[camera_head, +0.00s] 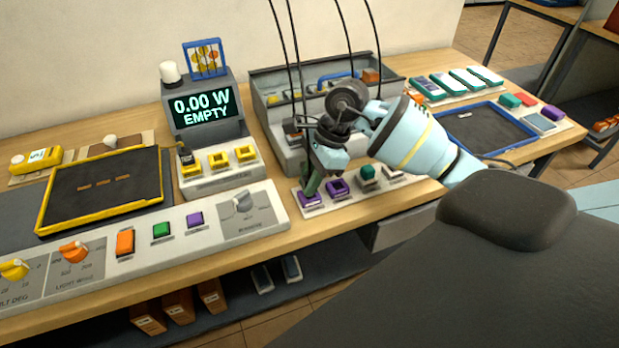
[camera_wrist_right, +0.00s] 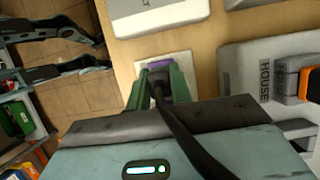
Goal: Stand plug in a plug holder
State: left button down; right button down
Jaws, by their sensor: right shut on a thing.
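My right gripper (camera_head: 310,188) points down at the front-left end of a white strip with coloured sockets (camera_head: 362,201). Its green fingers, also in the right wrist view (camera_wrist_right: 158,92), are shut on a dark plug (camera_wrist_right: 160,86) with a black cable. The plug is over or in the leftmost purple holder (camera_head: 311,200), whose purple edge shows just beyond it in the wrist view (camera_wrist_right: 160,63). I cannot tell how deep the plug sits. A second purple holder (camera_head: 338,187) is beside it and looks empty. My left gripper is not in view.
A block with yellow holders (camera_head: 218,160) stands left, a dark plug (camera_head: 185,153) in its leftmost one. Behind is a grey bin (camera_head: 266,112); black cables hang above. A control panel (camera_head: 180,236) lines the front edge. A blue-edged tray (camera_head: 520,128) lies right.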

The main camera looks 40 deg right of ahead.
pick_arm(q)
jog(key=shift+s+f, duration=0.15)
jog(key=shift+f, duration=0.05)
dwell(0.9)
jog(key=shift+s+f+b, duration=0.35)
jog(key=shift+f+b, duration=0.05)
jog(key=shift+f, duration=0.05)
pick_arm(e)
jog(key=shift+f, duration=0.6)
jog(key=c, duration=1.5)
grip_release()
jog(key=shift+c, duration=0.2)
